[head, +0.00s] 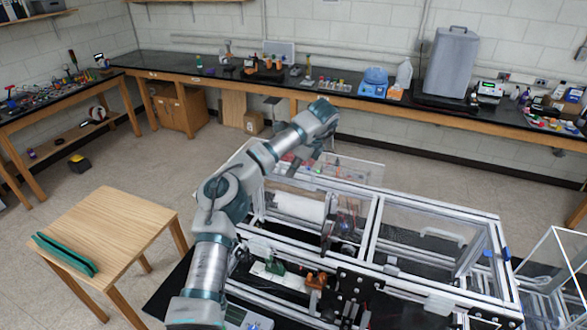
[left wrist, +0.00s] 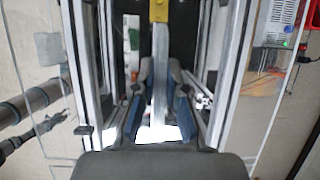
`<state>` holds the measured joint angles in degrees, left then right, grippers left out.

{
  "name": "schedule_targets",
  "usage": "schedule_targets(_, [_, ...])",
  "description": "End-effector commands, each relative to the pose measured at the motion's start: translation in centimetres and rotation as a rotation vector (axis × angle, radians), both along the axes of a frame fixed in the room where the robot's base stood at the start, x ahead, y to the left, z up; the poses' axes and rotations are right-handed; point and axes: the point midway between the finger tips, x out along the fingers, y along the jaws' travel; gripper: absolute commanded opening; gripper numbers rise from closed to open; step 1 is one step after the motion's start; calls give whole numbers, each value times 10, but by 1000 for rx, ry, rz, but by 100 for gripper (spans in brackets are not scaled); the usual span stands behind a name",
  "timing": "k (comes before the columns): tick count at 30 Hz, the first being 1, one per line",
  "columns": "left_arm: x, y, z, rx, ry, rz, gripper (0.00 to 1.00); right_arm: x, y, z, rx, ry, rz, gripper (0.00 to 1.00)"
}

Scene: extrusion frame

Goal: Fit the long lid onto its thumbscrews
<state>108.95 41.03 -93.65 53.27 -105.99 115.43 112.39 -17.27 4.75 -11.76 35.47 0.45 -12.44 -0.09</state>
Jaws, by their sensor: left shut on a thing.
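I cannot tell whether this bar is the long lid or part of the frame. The thumbscrews are too small or hidden to make out. My right gripper is not in view.
A wooden table (head: 125,225) at the left holds a long teal object (head: 65,254). Inside the frame are a white roll (head: 299,207), a green part (head: 275,266) and an orange-brown part (head: 317,281). Frame rails stand close on both sides of the gripper. A cluttered bench lines the wall.

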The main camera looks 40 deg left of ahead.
Motion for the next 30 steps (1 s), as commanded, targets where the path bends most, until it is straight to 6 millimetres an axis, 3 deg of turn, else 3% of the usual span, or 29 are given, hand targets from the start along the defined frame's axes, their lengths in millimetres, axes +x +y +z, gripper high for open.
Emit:
schedule_targets(5, [-1,3,0,11,-21,0,0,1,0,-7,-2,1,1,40])
schedule_targets(21, [-1,2,-46,10,-20,1,0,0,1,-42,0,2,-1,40])
schedule_targets(30, [-2,2,-55,11,-21,0,0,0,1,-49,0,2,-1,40])
